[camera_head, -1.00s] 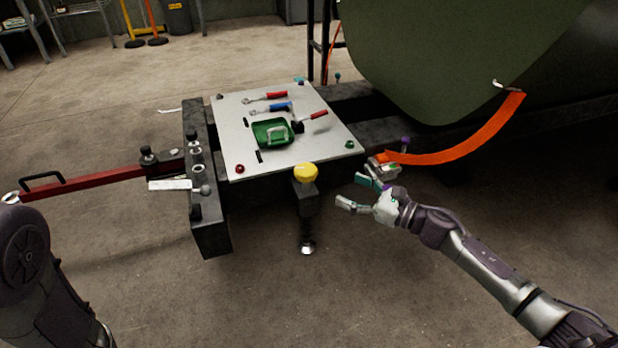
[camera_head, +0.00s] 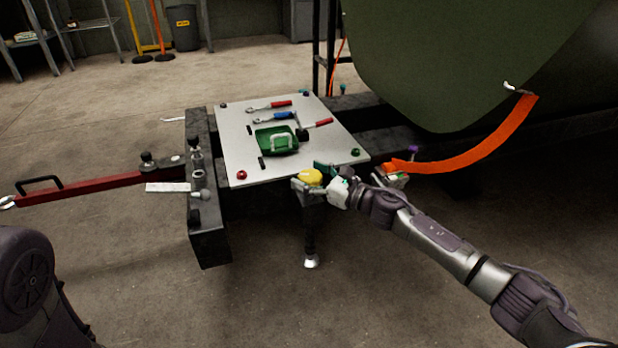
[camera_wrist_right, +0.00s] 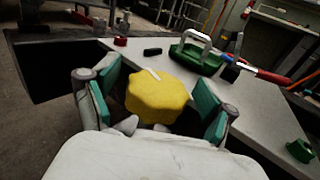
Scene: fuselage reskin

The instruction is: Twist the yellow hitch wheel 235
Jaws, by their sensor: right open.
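The yellow hitch wheel (camera_head: 311,177) sits on top of a dark jack post at the front edge of the white plate. In the right wrist view the wheel (camera_wrist_right: 158,97) is a lobed yellow knob with a small white mark on its top. My right gripper (camera_head: 318,182) is open, with its fingers on either side of the wheel. In the right wrist view the teal finger pads (camera_wrist_right: 157,98) stand apart from the wheel, with a gap visible on each side. My left gripper is out of view; only part of my left arm shows at the lower left.
The white plate (camera_head: 235,143) carries a green case (camera_head: 276,140), wrenches and a hammer-like tool. A red tow bar (camera_head: 110,181) extends left. An orange strap (camera_head: 480,150) hangs from the green fuselage (camera_head: 440,60) at right. The floor in front is clear.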

